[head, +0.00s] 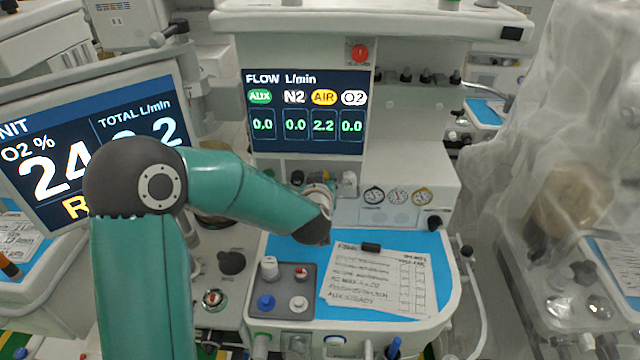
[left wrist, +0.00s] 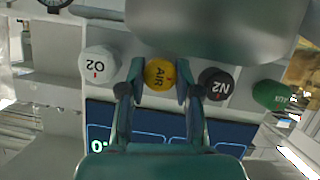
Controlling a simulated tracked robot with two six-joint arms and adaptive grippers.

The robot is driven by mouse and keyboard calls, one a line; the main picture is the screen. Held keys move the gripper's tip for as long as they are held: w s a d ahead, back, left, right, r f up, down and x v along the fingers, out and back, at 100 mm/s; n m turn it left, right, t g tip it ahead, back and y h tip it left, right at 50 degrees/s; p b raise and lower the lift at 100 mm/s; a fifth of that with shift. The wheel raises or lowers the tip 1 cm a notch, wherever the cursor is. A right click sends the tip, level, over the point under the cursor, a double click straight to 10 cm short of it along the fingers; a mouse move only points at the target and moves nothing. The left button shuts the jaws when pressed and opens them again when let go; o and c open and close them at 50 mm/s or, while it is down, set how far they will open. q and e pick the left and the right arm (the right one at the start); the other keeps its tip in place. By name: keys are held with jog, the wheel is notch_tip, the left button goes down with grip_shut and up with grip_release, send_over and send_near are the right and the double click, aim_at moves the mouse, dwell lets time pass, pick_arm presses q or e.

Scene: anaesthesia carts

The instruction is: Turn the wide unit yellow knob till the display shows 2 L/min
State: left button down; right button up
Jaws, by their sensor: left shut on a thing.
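The yellow AIR knob (left wrist: 159,73) sits between the fingertips of my left gripper (left wrist: 159,80) in the left wrist view, and the fingers are shut on it. The flow display (head: 308,112) of the wide unit reads AUX 0.0, N2 0.0, AIR 2.2 and O2 0.0. My right gripper is in neither view.
The white O2 knob (left wrist: 96,65), black N2 knob (left wrist: 215,83) and green AUX knob (left wrist: 272,95) flank the yellow knob closely. A blue worktop (head: 440,262) with papers (head: 375,280) lies below. A second screen (head: 95,120) stands left, partly covered by my arm.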

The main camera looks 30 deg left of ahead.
pick_arm(q)
jog(key=c, duration=1.1)
grip_release()
jog(key=shift+a, duration=0.1)
jog(key=shift+s, duration=0.1)
jog(key=v, duration=1.2)
